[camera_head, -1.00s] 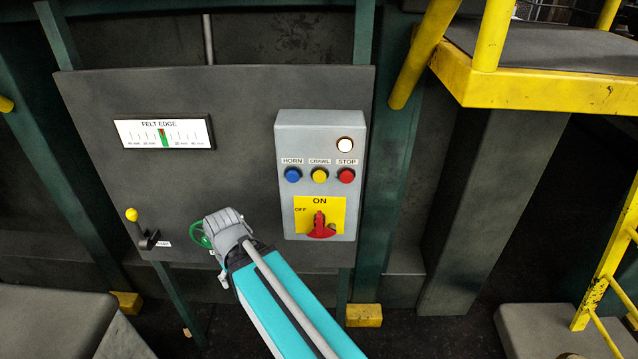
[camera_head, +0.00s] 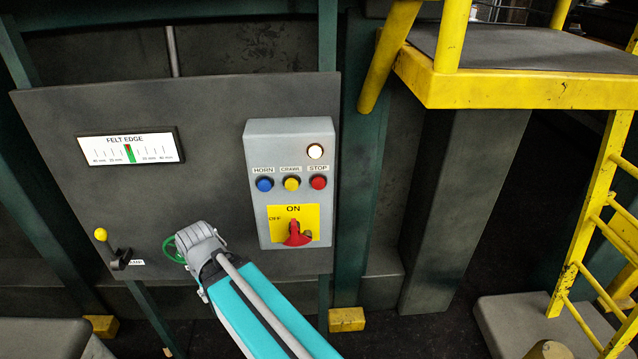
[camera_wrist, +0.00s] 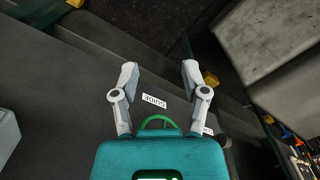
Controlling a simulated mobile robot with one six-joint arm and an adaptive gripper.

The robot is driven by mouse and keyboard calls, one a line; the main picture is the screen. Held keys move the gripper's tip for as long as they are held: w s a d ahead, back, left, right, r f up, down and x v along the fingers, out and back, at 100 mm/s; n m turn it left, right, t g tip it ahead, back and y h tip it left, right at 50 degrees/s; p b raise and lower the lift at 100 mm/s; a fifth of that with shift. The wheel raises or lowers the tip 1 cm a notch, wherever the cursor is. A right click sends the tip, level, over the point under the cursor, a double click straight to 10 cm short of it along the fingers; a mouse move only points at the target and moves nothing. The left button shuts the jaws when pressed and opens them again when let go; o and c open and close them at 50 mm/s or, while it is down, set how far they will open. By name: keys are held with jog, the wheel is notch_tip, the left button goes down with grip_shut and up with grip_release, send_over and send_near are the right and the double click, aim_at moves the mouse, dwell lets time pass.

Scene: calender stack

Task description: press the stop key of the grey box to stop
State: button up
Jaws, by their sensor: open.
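The grey box (camera_head: 291,208) is on the right of the dark panel. Its red stop key (camera_head: 318,182) is at the right end of the key row, under the STOP label, beside the yellow crawl key (camera_head: 292,184) and blue horn key (camera_head: 264,184). A lamp (camera_head: 315,151) above is lit white. The red switch (camera_head: 296,234) below points to ON. My gripper (camera_wrist: 160,73) is open and empty in the wrist view, with the green handwheel (camera_wrist: 158,121) showing between its finger bases. In the head view my wrist hides the fingers, left of and below the box.
The panel (camera_head: 210,110) also carries a felt edge gauge (camera_head: 130,148) and a yellow-knobbed lever (camera_head: 101,235). A yellow-edged platform (camera_head: 520,90) and yellow ladder (camera_head: 590,240) stand right.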

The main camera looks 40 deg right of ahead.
grip_shut()
dwell(1.2)
